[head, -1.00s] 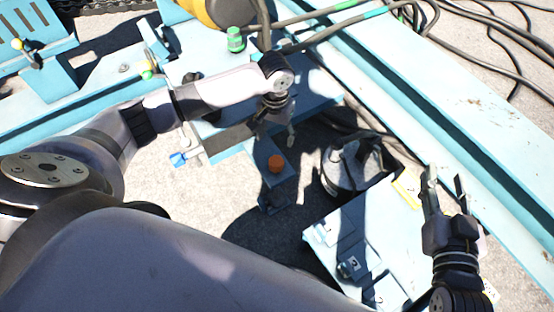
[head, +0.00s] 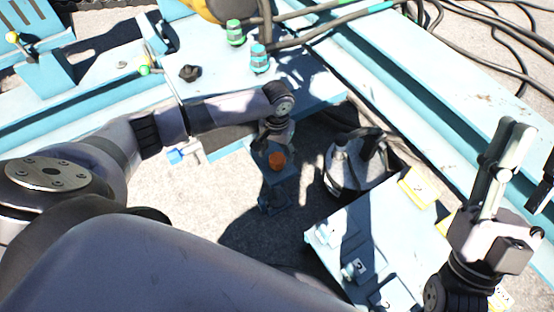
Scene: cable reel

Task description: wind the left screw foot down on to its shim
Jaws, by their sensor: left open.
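An orange knob (head: 277,161) sits on top of a dark blue bracket (head: 283,178) that sticks out from the light blue frame; I take it for the head of the left screw foot. Below it, a dark foot (head: 270,204) stands near the ground in shadow. I cannot make out the shim or any gap there. My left gripper (head: 264,146) points down just behind the orange knob, close to it; its fingers are partly hard to see. It is open, and I cannot tell whether it touches the knob. My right gripper (head: 525,172) is open and empty at the right, fingers up.
A blue table (head: 335,262) with numbered blocks and yellow labels stands at lower right. A grey rounded device (head: 350,165) is behind it. Blue beams (head: 440,110) and dark cables (head: 500,45) lie beyond.

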